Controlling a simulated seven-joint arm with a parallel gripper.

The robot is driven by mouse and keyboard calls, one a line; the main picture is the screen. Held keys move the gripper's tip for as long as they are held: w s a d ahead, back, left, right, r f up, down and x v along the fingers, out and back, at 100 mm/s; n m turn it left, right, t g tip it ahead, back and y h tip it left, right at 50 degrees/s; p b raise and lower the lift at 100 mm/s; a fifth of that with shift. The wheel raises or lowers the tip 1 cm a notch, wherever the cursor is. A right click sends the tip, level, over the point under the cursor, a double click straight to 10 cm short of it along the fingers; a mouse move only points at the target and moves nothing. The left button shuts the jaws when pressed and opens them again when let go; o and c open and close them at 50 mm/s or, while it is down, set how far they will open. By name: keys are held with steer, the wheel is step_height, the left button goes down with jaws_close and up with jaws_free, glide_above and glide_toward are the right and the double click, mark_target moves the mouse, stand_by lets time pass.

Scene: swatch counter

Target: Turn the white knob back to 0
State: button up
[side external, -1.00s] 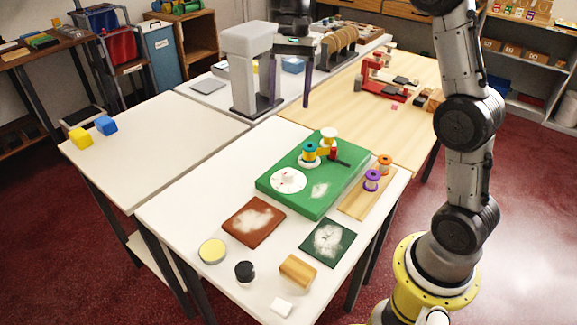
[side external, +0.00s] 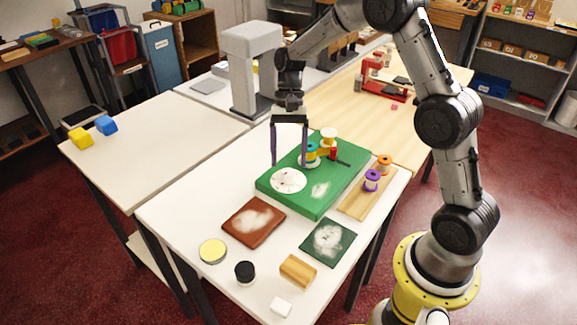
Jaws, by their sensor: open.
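A round white dial (side external: 279,186) lies flat on the left part of the green board (side external: 313,208). A small white knob seems to stand at the dial's middle, but it blends with the dial. I cannot read its setting or find a 0 mark at this size. My gripper (side external: 289,164) points down with its two long dark fingers spread apart and nothing between them. The fingertips show just above the dial in the picture, one towards each side of it. I cannot tell how high above the board they are.
Thread spools, teal (side external: 310,150) and yellow (side external: 328,140), stand on the board behind the dial, near a red-and-black part (side external: 334,154). Purple (side external: 372,178) and orange (side external: 384,162) spools stand on a wooden strip at right. A grey machine (side external: 252,60) rises behind. Swatches lie in front.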

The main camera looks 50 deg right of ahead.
mark_target(289, 171)
steer(key=shift+x, duration=1.55)
steer(key=shift+r, duration=0.1)
jaws_close()
